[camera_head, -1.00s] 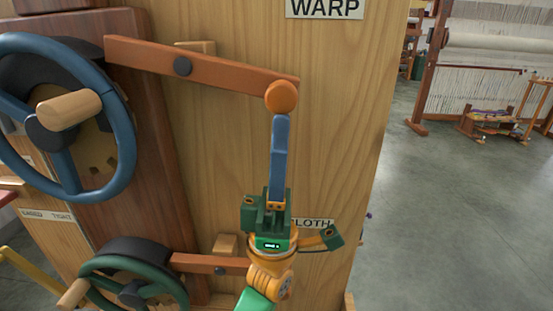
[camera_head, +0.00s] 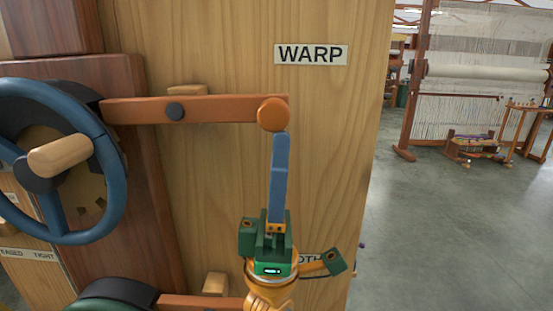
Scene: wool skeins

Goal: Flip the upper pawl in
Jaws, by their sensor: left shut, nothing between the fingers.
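The upper pawl (camera_head: 225,109) is a reddish-brown bar under the WARP label, on a dark pivot (camera_head: 174,111). It lies nearly level, its right end slightly higher. Its right end carries an orange round knob (camera_head: 272,115). Its left end reaches the dark part behind the blue handwheel (camera_head: 108,165); whether it engages teeth there is hidden. My left gripper (camera_head: 281,138) points up with its blue fingers shut and empty. Its tip is directly below the knob, touching it or very close; I cannot tell which. My right gripper is not in view.
A wooden block (camera_head: 187,91) sits just above the pawl. The lower pawl (camera_head: 200,302) and green wheel (camera_head: 112,300) are at the bottom. The WARP label (camera_head: 311,54) is on the wooden panel (camera_head: 340,150). Open floor (camera_head: 440,230) and a loom (camera_head: 470,75) lie right.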

